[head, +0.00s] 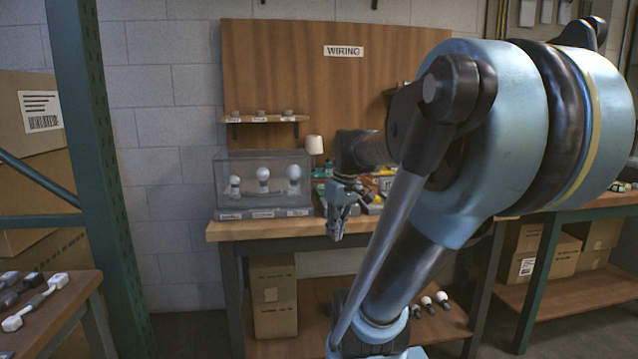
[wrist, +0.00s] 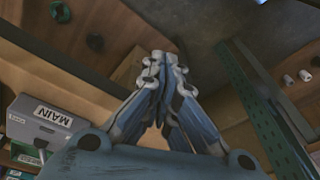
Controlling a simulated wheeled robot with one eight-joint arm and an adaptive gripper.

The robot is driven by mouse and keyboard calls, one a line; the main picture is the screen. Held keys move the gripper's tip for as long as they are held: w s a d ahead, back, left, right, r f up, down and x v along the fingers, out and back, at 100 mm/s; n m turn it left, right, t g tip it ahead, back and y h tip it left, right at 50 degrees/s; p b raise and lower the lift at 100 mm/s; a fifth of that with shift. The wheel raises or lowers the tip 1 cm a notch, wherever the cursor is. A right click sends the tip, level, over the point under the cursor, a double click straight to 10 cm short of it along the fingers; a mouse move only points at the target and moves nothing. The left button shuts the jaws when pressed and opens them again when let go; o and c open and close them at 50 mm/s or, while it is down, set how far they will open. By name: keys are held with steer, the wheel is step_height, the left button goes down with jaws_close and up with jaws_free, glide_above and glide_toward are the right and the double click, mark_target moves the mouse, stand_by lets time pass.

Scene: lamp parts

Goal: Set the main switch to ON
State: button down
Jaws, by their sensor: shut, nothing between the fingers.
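A light grey box with a MAIN label (wrist: 38,128) is at the left edge of the wrist view. It has a smaller label beside the large one, too small to read. I cannot tell the switch's position. In the head view I cannot pick this box out; my arm covers much of the bench. My gripper (head: 338,232) is in front of the bench's front edge, pointing down. Its fingers also show in the wrist view (wrist: 162,62), closed together and empty, apart from the MAIN box.
A clear case (head: 262,180) with several bulbs stands on the wooden bench (head: 268,230), left of my gripper. A green post (head: 105,180) rises at left. A cardboard box (head: 273,297) sits below the bench.

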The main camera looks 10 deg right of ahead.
steer(key=w+d+r+n+y, duration=0.1)
steer(key=w+r+n, duration=0.4)
steer(key=w, duration=0.8)
steer(key=w+d+r+n+y, duration=0.2)
steer(key=w+r+n, duration=0.3)
steer(key=w+r, duration=0.6)
steer(key=w+d, duration=0.1)
steer(key=w, duration=0.1)
steer(key=shift+w+n, duration=0.4)
steer(key=s+x, duration=0.1)
steer(key=x, duration=0.9)
steer(key=shift+w, duration=0.25)
steer(key=shift+a+r, duration=0.1)
